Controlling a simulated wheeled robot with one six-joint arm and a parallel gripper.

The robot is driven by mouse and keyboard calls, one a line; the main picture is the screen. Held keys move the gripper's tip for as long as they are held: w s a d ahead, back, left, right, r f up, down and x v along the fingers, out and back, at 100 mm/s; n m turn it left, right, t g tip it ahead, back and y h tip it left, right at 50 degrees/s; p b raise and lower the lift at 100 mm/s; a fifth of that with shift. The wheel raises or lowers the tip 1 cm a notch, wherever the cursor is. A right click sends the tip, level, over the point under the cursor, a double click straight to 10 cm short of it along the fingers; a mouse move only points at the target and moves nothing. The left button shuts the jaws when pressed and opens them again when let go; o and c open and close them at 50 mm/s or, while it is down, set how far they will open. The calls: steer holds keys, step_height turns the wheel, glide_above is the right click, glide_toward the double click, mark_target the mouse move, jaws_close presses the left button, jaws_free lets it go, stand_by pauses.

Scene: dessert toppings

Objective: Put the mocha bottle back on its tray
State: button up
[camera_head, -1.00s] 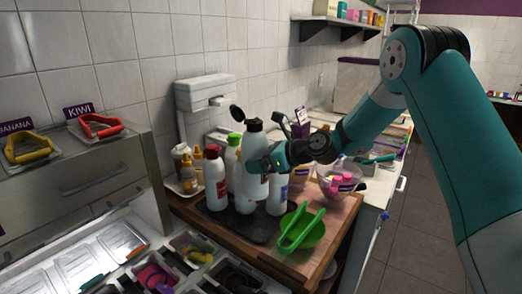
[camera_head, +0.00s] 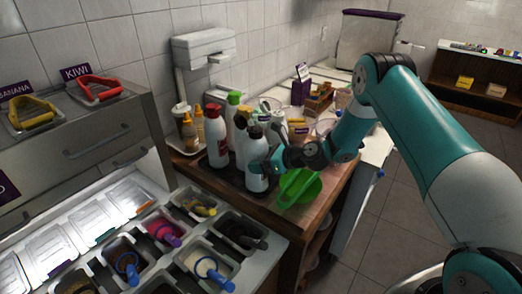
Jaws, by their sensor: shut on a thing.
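My gripper (camera_head: 257,168) is shut on a white bottle with a dark cap (camera_head: 256,178). I take it for the mocha bottle, but no label is readable. The bottle is upright at the front right of the dark tray (camera_head: 225,181). Its base is low, at the tray's front edge in the picture; I cannot tell whether it touches. Behind it on the tray stand a red-capped white bottle (camera_head: 217,140), a green-capped bottle (camera_head: 233,112) and a further white bottle (camera_head: 241,140), partly hidden.
A green bowl (camera_head: 299,188) stands right of the held bottle, close to my gripper. Topping tubs with spoons (camera_head: 207,265) lie in front, below the wooden counter (camera_head: 275,209). Small orange-topped bottles (camera_head: 188,132) stand at the left by the wall.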

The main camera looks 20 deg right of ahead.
steer(key=shift+w, duration=0.1)
steer(key=o, duration=0.8)
steer(key=shift+f, duration=0.1)
steer(key=b+v, duration=0.4)
steer(key=v, duration=0.8)
steer(key=s+a+r+n+g+h, duration=0.1)
steer(key=s+a+r+n+g, duration=0.6)
steer(key=s+a+r+n, duration=0.95)
steer(key=s+d+n+h, duration=0.1)
steer(key=s+n, duration=0.4)
steer(key=s+n+g+h, duration=0.1)
steer(key=s+n+h, duration=0.1)
steer(key=s+n, duration=0.3)
steer(key=s+d+r+n+g+h, duration=0.1)
steer(key=s+n, duration=0.4)
steer(key=n, duration=0.2)
steer(key=shift+s+d+h, duration=0.2)
steer(key=shift+d+h, duration=0.1)
steer(key=shift+d, duration=0.05)
